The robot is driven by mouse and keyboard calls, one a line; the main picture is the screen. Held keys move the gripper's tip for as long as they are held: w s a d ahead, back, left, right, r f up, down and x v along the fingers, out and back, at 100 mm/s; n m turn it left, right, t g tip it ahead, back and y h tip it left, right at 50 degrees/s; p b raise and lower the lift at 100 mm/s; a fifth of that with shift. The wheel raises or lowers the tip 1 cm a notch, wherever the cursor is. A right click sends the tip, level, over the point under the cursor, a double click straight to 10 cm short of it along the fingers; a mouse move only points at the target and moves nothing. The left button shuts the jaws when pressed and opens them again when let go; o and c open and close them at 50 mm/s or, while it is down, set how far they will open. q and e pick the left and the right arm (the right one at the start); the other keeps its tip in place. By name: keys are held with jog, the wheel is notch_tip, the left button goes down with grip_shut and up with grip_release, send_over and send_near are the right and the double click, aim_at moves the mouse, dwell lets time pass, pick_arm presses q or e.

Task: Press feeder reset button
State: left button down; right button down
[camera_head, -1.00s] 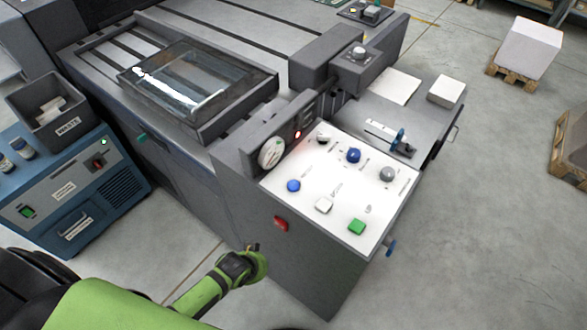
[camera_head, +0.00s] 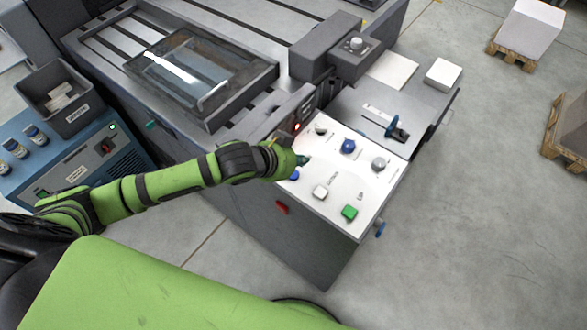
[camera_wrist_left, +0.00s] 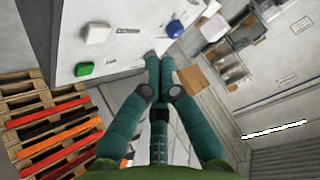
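The sloped white control panel (camera_head: 335,175) carries several buttons and knobs: a blue button (camera_head: 295,175), a white button (camera_head: 320,192), a green button (camera_head: 349,212), a dark blue knob (camera_head: 348,146) and a grey knob (camera_head: 379,164). Labels are too small to read, so I cannot tell which is feeder reset. My left gripper (camera_head: 304,160) is over the panel's left part, partly covering the blue button. In the left wrist view its fingers (camera_wrist_left: 160,60) are together and empty, with the blue button (camera_wrist_left: 174,29) just beyond the tips. Contact is not visible. My right gripper is out of view.
A red button (camera_head: 281,207) is on the cabinet's front face. A raised grey housing (camera_head: 325,52) stands behind the panel. A blue unit (camera_head: 75,165) with a dark waste bin (camera_head: 62,98) is at left.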

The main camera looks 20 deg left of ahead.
pick_arm(q)
jog(key=a+r, duration=0.1)
jog(key=w+a+r, duration=0.1)
jog(key=shift+w+a+m, duration=0.15)
jog(key=shift+a+m, duration=0.15)
jog(key=shift+f, duration=0.15)
notch_tip(320, 180, down, 6)
jog(key=shift+f, duration=0.1)
jog(key=shift+f+b, duration=0.45)
jog(key=shift+f, duration=0.15)
jog(key=shift+f+b, duration=0.35)
jog(key=shift+f, duration=0.2)
jog(key=shift+f, duration=0.15)
dwell(0.7)
jog(key=shift+f, duration=0.25)
